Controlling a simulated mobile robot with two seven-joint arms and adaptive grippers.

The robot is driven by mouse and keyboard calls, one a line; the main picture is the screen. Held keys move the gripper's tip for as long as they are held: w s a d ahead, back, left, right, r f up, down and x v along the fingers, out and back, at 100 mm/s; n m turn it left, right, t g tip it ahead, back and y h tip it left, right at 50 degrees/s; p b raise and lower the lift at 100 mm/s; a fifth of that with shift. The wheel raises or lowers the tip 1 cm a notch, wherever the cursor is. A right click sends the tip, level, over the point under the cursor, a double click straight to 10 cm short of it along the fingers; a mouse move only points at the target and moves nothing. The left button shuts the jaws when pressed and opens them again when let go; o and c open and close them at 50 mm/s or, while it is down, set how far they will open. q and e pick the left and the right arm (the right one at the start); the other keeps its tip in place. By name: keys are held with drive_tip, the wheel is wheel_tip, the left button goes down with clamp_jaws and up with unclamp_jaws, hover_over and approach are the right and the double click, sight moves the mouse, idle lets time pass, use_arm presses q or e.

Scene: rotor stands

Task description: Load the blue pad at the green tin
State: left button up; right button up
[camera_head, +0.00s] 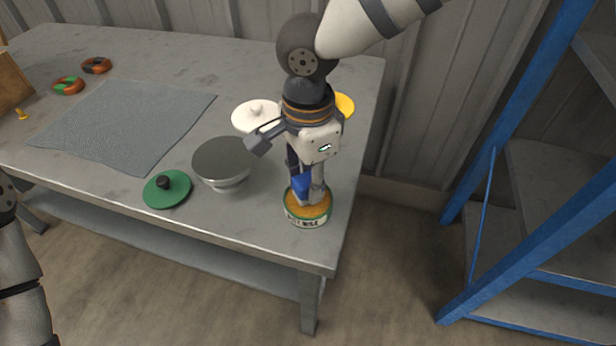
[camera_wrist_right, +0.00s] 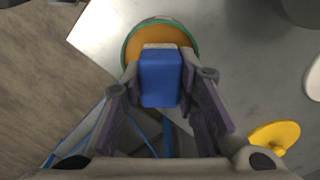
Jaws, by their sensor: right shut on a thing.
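My right gripper (camera_head: 308,187) points down at the table's front right corner and is shut on the blue pad (camera_head: 301,185). In the right wrist view the blue pad (camera_wrist_right: 160,78) sits between the two fingers (camera_wrist_right: 161,72), with a pale strip at its far end. The green tin (camera_head: 307,213) is a low round tin with a green rim and an orange inside, directly below the pad. It also shows behind the pad in the right wrist view (camera_wrist_right: 133,48). I cannot tell whether the pad touches the orange surface. My left gripper is out of view.
A green lid (camera_head: 167,190) with a black knob, a grey-topped bowl (camera_head: 222,162), a white lid (camera_head: 256,115) and a yellow disc (camera_head: 344,105) stand nearby. A grey mat (camera_head: 128,122) and two rings lie left. A blue shelf rack (camera_head: 530,110) stands right of the table.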

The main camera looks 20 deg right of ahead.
sight(308, 179)
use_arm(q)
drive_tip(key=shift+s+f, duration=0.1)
use_arm(e)
drive_tip(key=shift+f, duration=0.55)
idle(0.3)
drive_tip(key=shift+f, duration=0.15)
idle(1.1)
wheel_tip(308, 179, up, 5)
drive_tip(key=shift+r+p, duration=0.1)
drive_tip(key=shift+p, duration=0.75)
drive_tip(key=shift+r, duration=1.1)
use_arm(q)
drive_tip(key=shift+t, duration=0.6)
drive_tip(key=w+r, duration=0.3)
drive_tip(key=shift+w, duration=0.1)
use_arm(e)
drive_tip(key=shift+f, duration=0.1)
